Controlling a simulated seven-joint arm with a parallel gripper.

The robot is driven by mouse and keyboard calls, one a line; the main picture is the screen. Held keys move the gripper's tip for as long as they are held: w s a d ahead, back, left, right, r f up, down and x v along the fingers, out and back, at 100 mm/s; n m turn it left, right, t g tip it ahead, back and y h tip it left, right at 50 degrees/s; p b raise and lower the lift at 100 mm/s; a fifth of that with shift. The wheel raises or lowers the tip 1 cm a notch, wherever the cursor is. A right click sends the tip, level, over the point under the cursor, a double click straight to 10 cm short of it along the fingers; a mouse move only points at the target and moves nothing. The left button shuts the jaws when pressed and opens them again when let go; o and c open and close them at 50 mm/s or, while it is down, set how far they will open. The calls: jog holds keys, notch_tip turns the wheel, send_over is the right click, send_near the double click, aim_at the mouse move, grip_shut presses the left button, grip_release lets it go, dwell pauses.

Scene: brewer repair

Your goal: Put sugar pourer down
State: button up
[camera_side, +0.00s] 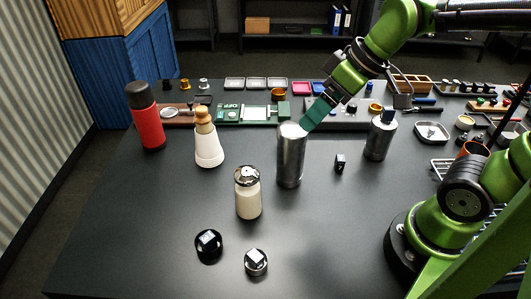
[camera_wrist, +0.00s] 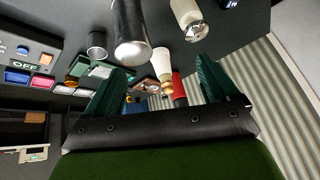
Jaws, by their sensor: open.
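The sugar pourer (camera_side: 248,197), a cream jar with a shiny metal lid, stands upright on the dark table near the middle. In the wrist view it shows at the top (camera_wrist: 186,14), with its metal lid towards me. My gripper (camera_side: 306,124) is up at the top of a tall steel cylinder (camera_side: 290,160), behind and to the right of the pourer and apart from it. In the wrist view, the green fingers of my gripper (camera_wrist: 160,66) are spread wide with nothing held between them.
A white bottle with a wooden top (camera_side: 208,148) and a red flask (camera_side: 147,120) stand to the left. Two black-and-silver round parts (camera_side: 208,244) (camera_side: 256,262) lie in front. Another steel canister (camera_side: 379,138) stands right. Trays and boards line the back; the front left table is clear.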

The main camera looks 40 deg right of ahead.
jog(key=s+d+m, duration=0.1)
jog(key=m, duration=0.1)
jog(key=s+d+m+t, duration=0.1)
jog(key=m, duration=0.1)
jog(key=s+d+m+t, duration=0.1)
jog(key=m, duration=0.1)
jog(key=shift+s+r+m+h, duration=0.15)
jog(key=shift+s+m+h, duration=0.15)
jog(key=shift+s+m, duration=0.1)
dwell(0.8)
